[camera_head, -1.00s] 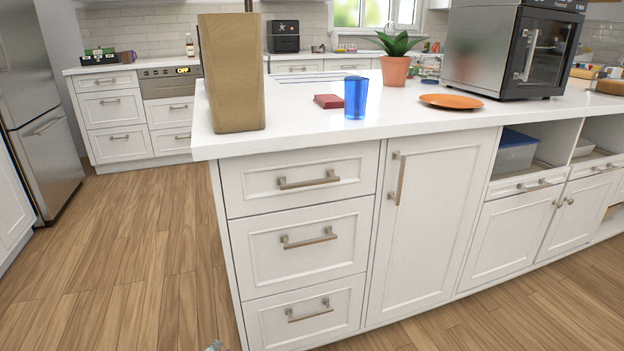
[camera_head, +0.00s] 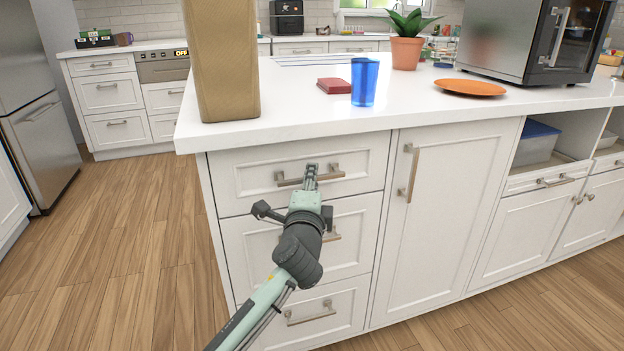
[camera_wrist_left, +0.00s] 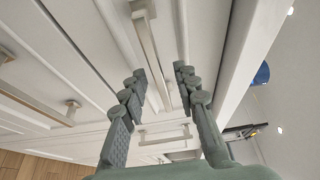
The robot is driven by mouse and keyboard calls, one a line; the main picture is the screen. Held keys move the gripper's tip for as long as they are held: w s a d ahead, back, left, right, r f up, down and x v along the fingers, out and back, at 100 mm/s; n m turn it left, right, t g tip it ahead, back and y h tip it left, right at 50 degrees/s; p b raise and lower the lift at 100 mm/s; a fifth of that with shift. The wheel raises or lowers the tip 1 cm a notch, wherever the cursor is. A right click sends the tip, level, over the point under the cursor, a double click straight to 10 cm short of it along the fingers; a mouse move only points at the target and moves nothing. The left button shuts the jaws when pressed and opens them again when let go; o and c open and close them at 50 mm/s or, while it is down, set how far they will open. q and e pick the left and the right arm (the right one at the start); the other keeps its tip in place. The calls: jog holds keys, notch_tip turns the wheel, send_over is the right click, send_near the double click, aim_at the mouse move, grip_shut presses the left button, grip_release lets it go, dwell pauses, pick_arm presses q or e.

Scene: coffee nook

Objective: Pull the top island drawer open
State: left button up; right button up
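The top island drawer (camera_head: 240,178) is shut, flush with the white island front. My right gripper is in neither view.
The middle drawer (camera_head: 245,243) and bottom drawer (camera_head: 262,322) lie below, partly behind my left arm. A door with an upright handle (camera_head: 408,172) is just right. A tan vase-like block (camera_head: 222,60) and blue cup (camera_head: 364,84) stand on the countertop above. Wood floor is clear left.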

pick_arm(q)
jog(key=shift+w, duration=0.55)
jog(key=shift+c, duration=0.5)
grip_shut()
